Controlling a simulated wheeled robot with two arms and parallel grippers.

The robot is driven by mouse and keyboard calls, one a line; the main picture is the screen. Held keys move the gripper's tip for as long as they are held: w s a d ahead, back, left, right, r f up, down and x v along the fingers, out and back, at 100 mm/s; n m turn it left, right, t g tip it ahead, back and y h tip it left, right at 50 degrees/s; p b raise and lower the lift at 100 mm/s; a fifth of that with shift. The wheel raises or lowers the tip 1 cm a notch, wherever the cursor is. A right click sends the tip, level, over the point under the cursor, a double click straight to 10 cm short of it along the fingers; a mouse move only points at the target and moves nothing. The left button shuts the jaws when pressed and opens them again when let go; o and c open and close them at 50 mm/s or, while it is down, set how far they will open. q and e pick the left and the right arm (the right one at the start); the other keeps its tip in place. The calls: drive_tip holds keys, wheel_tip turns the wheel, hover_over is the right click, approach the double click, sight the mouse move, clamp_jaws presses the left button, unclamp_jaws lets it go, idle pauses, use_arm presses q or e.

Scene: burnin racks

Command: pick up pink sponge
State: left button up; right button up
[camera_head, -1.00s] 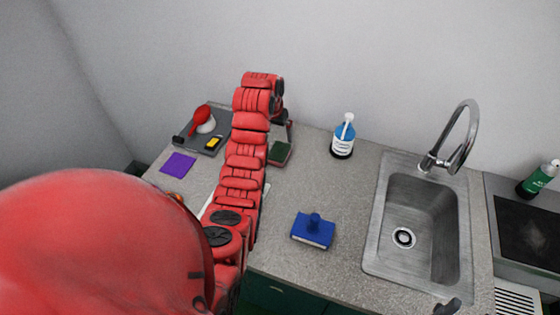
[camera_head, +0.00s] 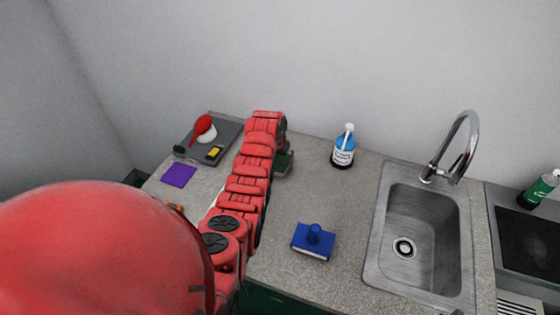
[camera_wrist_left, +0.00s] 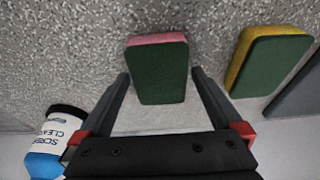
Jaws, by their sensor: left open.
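The pink sponge shows in the left wrist view as a dark green pad with a pink edge (camera_wrist_left: 157,40). In the head view only its dark green face (camera_head: 282,168) shows, partly hidden by my left arm. My left gripper (camera_wrist_left: 160,76) is open, with one finger on each side of the sponge's near part. Gaps show between the fingers and the sponge, and nothing is held. In the head view the gripper is mostly hidden behind the red arm. My right gripper is not clearly in view.
A yellow and green sponge (camera_wrist_left: 268,62) lies right of the pink one in the wrist view. The sink (camera_head: 378,250) is at right.

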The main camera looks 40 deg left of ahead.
use_arm(q)
drive_tip(key=shift+w+f, duration=0.1)
drive_tip(key=shift+f, duration=0.3)
drive_tip(key=c, duration=1.2)
drive_tip(key=shift+o, duration=0.2)
drive_tip(key=shift+r, duration=0.15)
